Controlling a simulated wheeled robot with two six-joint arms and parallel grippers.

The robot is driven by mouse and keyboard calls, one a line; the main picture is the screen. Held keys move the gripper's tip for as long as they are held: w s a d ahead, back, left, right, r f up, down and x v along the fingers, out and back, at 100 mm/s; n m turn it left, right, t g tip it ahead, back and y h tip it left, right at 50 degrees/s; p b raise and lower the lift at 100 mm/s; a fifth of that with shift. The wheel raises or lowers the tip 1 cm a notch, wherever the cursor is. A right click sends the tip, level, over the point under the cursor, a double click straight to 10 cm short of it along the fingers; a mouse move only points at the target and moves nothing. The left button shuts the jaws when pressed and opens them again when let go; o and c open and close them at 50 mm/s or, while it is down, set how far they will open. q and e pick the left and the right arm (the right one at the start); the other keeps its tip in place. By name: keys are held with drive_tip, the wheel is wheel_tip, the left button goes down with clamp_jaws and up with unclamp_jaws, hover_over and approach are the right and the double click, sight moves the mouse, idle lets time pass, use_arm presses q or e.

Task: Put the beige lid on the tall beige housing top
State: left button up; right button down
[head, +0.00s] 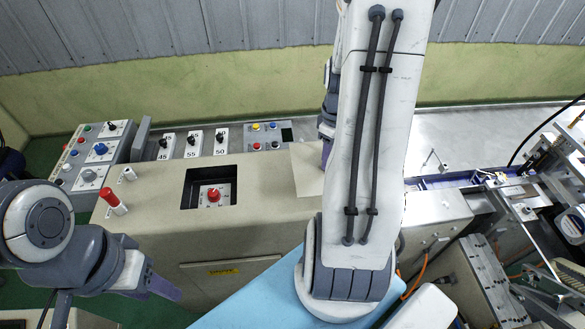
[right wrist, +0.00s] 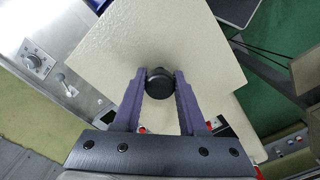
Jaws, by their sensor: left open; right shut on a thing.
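The tall beige housing (head: 150,243) stands left of centre in the head view. Its top has a dark square recess (head: 192,189) with a red button inside. The beige lid (head: 308,172) is a flat plate, partly hidden by my right arm, to the right of the recess. In the right wrist view the lid (right wrist: 205,50) fills the middle, and my right gripper (right wrist: 159,88) is shut on its black knob (right wrist: 159,77). The gap between lid and housing cannot be told. My left gripper (head: 153,281) is open and empty at the lower left, beside the housing.
Grey control panels (head: 100,152) with knobs and buttons stand behind and left of the housing. A red-capped post (head: 114,201) rises from the housing's left end. Machine rails and fixtures (head: 525,195) crowd the right. A light blue surface (head: 250,297) lies in front.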

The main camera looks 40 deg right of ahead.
sight(298, 152)
drive_tip(key=w+a+f+b, duration=0.1)
drive_tip(key=w+f, duration=0.1)
drive_tip(key=w, duration=0.1)
drive_tip(key=w+a+f+b, duration=0.1)
drive_tip(key=w+f, duration=0.1)
drive_tip(key=w+a+f+b, duration=0.1)
drive_tip(key=w+b, duration=0.1)
drive_tip(key=w, duration=0.1)
drive_tip(key=shift+w+a+f, duration=0.2)
drive_tip(key=shift+w+f, duration=0.15)
drive_tip(key=shift+f, duration=0.05)
wheel_tip(298, 152, down, 4)
drive_tip(key=b, duration=0.3)
drive_tip(key=shift+b, duration=0.3)
drive_tip(key=shift+r, duration=0.1)
drive_tip(key=shift+s, duration=0.1)
drive_tip(key=shift+c, duration=2.3)
unclamp_jaws()
drive_tip(key=shift+f, duration=0.2)
